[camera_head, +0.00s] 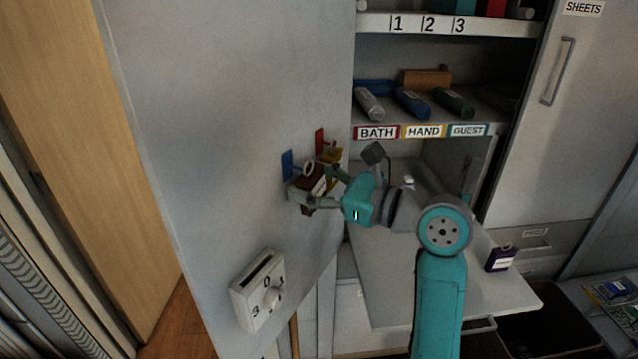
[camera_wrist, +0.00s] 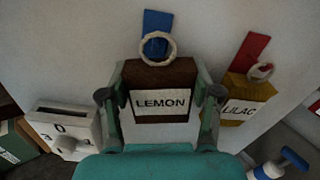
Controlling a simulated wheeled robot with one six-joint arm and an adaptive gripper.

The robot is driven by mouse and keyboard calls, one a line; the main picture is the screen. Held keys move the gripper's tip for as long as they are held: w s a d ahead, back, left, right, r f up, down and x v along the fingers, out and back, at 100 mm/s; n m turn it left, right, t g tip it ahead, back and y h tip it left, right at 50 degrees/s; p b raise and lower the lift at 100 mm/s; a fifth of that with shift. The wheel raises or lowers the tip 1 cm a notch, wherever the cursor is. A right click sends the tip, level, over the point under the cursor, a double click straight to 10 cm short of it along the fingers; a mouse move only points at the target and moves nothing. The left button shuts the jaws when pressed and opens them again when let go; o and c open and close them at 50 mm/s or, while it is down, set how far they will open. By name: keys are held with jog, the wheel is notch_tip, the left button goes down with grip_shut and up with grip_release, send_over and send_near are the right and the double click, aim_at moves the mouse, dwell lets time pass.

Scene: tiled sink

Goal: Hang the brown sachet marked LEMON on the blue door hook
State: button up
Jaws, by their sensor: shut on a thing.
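The brown sachet marked LEMON (camera_wrist: 160,75) is held upright between the two fingers of my gripper (camera_wrist: 160,98), close to the door. Its white loop (camera_wrist: 171,47) stands above its top edge. The blue door hook (camera_wrist: 157,20) is right behind the loop, and blue shows through the ring. I cannot tell whether the loop is around the hook's peg or only in front of it. In the head view my gripper (camera_head: 316,184) is at the door beside the blue hook (camera_head: 287,165), partly covering the brown sachet (camera_head: 311,176).
A yellow sachet marked LILAC (camera_wrist: 244,90) hangs at the red hook (camera_wrist: 250,50), close on the right. A white dial box (camera_head: 258,290) is on the door (camera_head: 220,130) below. A purple sachet (camera_head: 500,258) stands on the white counter (camera_head: 440,290). Shelves (camera_head: 430,118) hold several rolls.

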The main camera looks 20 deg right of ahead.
jog(key=shift+w+a+f, duration=0.1)
jog(key=shift+w+a, duration=0.2)
jog(key=shift+w, duration=0.05)
jog(key=shift+w+a+f, duration=0.3)
jog(key=shift+w+f, duration=0.05)
dwell(0.5)
jog(key=o, duration=1.3)
jog(key=shift+c, duration=0.2)
